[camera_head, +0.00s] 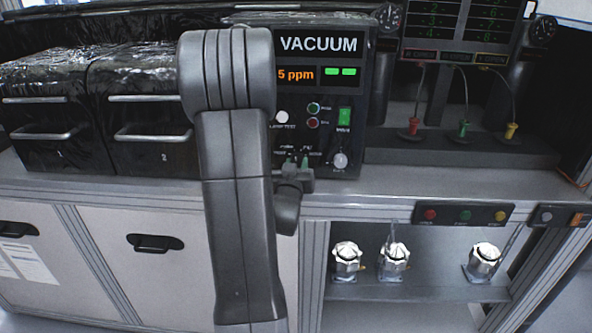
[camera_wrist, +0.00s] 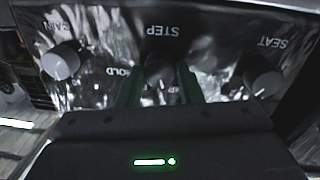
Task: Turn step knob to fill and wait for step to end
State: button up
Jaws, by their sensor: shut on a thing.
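The word HOLD shows just left of the knob. The knob's pointer and exact setting cannot be made out. In the head view my gripper (camera_head: 297,161) is at the lower part of the VACUUM panel (camera_head: 318,90), where it and my arm hide the STEP knob and some lettering.
A GAIN knob (camera_wrist: 60,60) and a SEAT knob (camera_wrist: 262,78) flank the gripper. The VACUUM panel's display (camera_head: 296,75) reads 5 ppm, partly hidden by my arm, beside two green bars. A light knob (camera_head: 340,160) and a green switch (camera_head: 344,116) sit right of my gripper.

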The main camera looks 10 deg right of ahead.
jog(key=m+b, duration=0.1)
jog(key=b, duration=0.1)
jog(key=m+b, duration=0.1)
jog(key=b, duration=0.1)
jog(key=m+b, duration=0.1)
jog(key=b, duration=0.1)
jog(key=shift+f+m, duration=0.25)
jog(key=shift+m, duration=0.15)
jog(key=m+b, duration=0.2)
jog(key=shift+r+b, duration=0.1)
jog(key=shift+b, duration=0.25)
jog(key=shift+r+m+g+y+b, duration=0.15)
jog(key=shift+m+g+y+b, duration=0.15)
jog(key=shift+m+b, duration=0.55)
jog(key=o, duration=1)
jog(key=shift+s, duration=0.1)
